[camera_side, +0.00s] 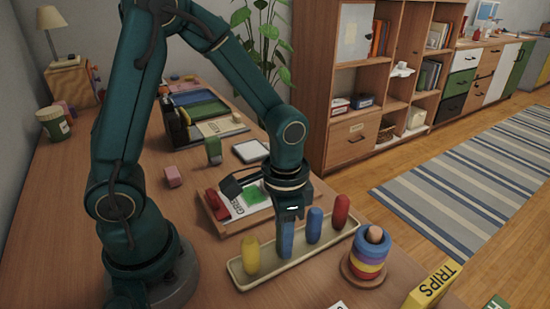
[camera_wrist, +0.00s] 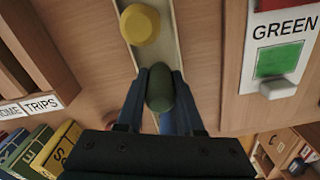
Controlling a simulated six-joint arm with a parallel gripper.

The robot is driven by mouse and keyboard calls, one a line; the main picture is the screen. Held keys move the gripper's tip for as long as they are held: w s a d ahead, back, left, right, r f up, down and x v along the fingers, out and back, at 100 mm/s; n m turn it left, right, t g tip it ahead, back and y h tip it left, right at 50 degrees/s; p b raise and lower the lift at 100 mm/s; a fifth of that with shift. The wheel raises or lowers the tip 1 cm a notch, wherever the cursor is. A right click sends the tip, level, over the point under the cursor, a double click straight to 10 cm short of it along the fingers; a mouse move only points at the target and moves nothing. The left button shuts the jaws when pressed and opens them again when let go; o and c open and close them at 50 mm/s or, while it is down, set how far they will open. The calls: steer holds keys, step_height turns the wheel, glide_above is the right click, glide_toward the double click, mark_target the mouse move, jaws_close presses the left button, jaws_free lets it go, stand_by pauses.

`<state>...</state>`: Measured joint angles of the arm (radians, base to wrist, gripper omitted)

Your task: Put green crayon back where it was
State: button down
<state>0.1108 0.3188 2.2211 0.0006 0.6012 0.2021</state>
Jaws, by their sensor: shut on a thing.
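My gripper (camera_side: 286,250) points down at the cream tray (camera_side: 264,278), with its fingers reaching into the row between the yellow crayon (camera_side: 250,256) and the blue crayon (camera_side: 314,225). In the wrist view its fingers (camera_wrist: 160,88) are shut on the dark green crayon (camera_wrist: 160,92). The green crayon is over the tray's strip, in line with the yellow crayon (camera_wrist: 140,25). In the side view the fingers hide it, so I cannot tell whether it touches the tray floor. A red crayon (camera_side: 341,211) stands at the tray's far right end.
A wooden board with a GREEN card (camera_side: 252,195) lies behind the tray. A ring stacker (camera_side: 370,255) stands close to the tray's right end. A yellow TRIPS box (camera_side: 433,287) is at the front right. A pink block (camera_side: 173,177) sits behind left.

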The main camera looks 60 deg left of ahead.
steer(key=shift+f, duration=0.1)
steer(key=c, duration=0.5)
jaws_free()
steer(key=shift+c, duration=0.2)
step_height(320, 180, up, 12)
steer(key=shift+r, duration=0.25)
steer(key=s+a+r+n+t, duration=0.1)
steer(key=s+a+n+t, duration=0.1)
steer(key=s+t, duration=0.3)
steer(key=shift+s+a+n+t, duration=0.3)
steer(key=shift+s+n, duration=0.1)
steer(key=shift+n, duration=0.4)
